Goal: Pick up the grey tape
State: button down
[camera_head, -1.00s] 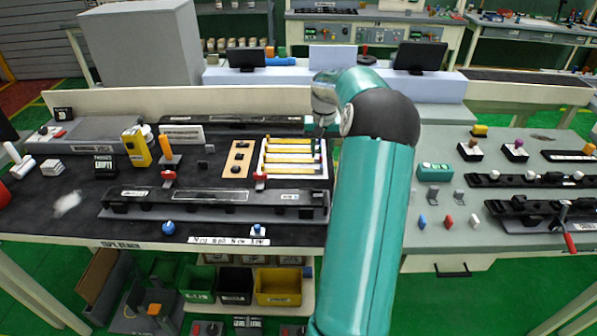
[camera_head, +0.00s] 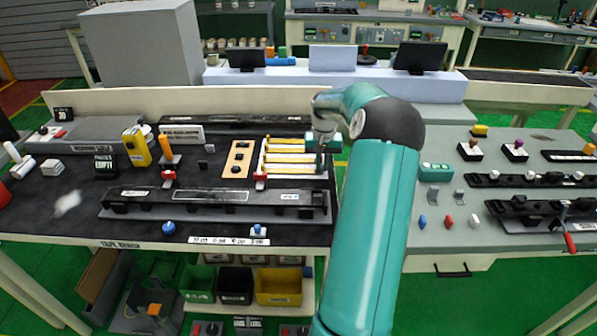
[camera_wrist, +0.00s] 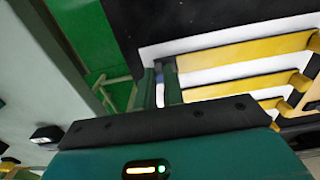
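My gripper (camera_head: 322,160) hangs at the right end of a white tray (camera_head: 264,155) with several yellow strips (camera_head: 290,158) across it. In the wrist view the fingers (camera_wrist: 161,86) point toward the tray's edge beside the yellow strips (camera_wrist: 245,52). A narrow pale gap shows between the fingers; whether they hold anything is unclear. I cannot pick out a grey tape with certainty in either view. The arm hides part of the bench to the right of the tray.
A wooden plate (camera_head: 239,158) stands left of the tray, and a long black rail (camera_head: 215,203) lies in front. A yellow dispenser-like block (camera_head: 137,146) is farther left. A grey bench (camera_head: 440,225) with knobs and clips is at the right.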

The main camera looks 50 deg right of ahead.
jog(key=shift+r, duration=0.15)
jog(key=shift+r, duration=0.3)
notch_tip(320, 180, up, 2)
jog(key=s+a+r, duration=0.1)
jog(key=s+r, duration=0.9)
jog(key=s, duration=0.4)
jog(key=shift+a, duration=0.25)
